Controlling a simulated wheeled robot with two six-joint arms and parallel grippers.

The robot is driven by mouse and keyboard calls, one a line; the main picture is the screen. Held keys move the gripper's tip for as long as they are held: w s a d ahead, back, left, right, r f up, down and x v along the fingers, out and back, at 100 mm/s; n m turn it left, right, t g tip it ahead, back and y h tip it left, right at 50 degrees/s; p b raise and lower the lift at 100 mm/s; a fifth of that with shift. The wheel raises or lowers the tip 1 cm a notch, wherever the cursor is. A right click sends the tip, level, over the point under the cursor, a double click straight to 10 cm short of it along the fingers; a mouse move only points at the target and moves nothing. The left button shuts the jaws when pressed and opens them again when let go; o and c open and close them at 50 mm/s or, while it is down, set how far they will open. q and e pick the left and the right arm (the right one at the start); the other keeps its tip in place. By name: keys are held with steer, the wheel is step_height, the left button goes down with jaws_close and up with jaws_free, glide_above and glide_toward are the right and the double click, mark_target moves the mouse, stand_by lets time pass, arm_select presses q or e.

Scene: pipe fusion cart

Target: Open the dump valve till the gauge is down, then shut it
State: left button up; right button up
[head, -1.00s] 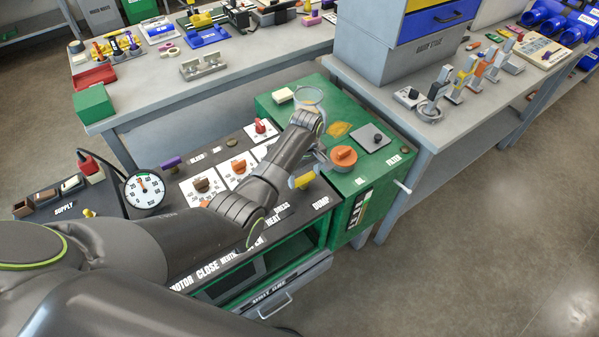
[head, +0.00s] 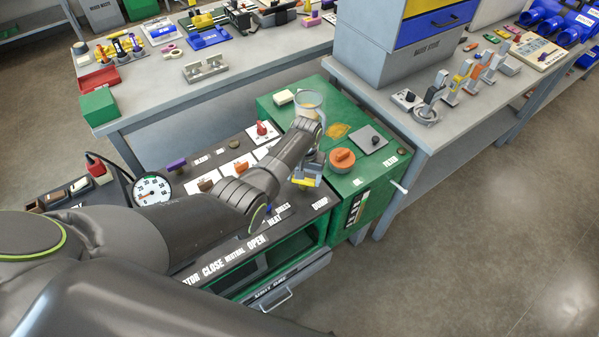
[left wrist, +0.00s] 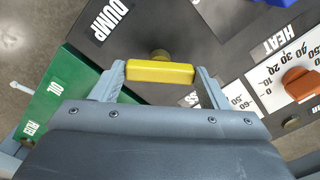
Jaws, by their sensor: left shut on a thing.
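The yellow dump valve handle (head: 307,182) stands on the dark panel near the DUMP label (head: 320,203), at the green cabinet's left edge. My left gripper (head: 306,173) is shut on it. In the left wrist view the yellow handle (left wrist: 160,72) spans between the two fingers, with its brass stem behind it. My right gripper is not in view.
An orange knob (head: 342,159) sits on the green cabinet right beside the gripper, with a clear cup (head: 309,103) behind. A red-tipped switch (head: 262,129) and brown knobs stand on the panel behind my arm. A grey bench (head: 440,130) stands to the right.

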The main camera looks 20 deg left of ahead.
arm_select(q)
steer(key=m, duration=0.3)
steer(key=shift+a+m+p, duration=0.2)
steer(key=shift+m+p, duration=0.1)
steer(key=shift+p, duration=0.1)
steer(key=shift+m, duration=1.5)
